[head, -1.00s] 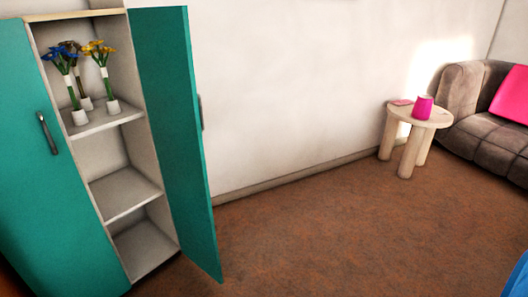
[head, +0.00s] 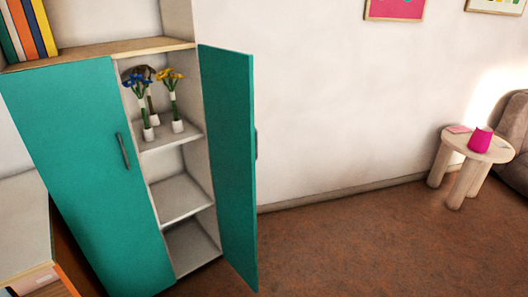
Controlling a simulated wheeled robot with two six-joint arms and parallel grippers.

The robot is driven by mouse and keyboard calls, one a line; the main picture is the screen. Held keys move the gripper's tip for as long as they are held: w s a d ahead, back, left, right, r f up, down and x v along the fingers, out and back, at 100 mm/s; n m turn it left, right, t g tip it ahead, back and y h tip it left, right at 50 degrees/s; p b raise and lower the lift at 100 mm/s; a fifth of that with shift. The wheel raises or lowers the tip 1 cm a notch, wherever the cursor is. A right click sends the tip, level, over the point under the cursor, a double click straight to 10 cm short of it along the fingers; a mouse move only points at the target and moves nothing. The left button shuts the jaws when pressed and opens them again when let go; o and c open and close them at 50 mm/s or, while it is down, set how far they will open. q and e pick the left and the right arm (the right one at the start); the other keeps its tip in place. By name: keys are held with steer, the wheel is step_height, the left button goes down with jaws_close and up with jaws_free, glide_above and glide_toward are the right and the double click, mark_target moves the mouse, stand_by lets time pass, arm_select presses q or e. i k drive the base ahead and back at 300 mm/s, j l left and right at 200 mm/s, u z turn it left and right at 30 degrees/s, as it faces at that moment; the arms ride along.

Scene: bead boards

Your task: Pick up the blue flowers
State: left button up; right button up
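The blue flowers (head: 139,84) stand upright with a white base on the upper inside shelf (head: 168,142) of the teal cabinet (head: 88,170). Yellow flowers (head: 172,79) stand just right of them on the same shelf. A third, brownish bunch (head: 151,90) stands behind, partly hidden by the blue and yellow ones. The right cabinet door (head: 228,150) is open and the left door is shut. Neither of my grippers shows in the head view.
Two lower shelves (head: 180,197) in the cabinet look empty. Colourful books (head: 27,30) stand above the cabinet at the left. A desk-like surface (head: 22,225) is at the lower left. Brown floor (head: 370,240) between is clear.

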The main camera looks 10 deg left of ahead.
mark_target(134, 78)
steer(key=i+l+u, duration=0.2)
steer(key=i+u, duration=0.25)
steer(key=i+l+u, duration=0.35)
steer(key=i+u, duration=0.15)
steer(key=i+l+u, duration=0.6)
steer(key=l+u, duration=0.2)
steer(key=l, duration=0.4)
steer(key=l+u, duration=0.4)
steer(key=l, duration=0.35)
steer(key=i+j, duration=0.2)
steer(key=j, duration=0.2)
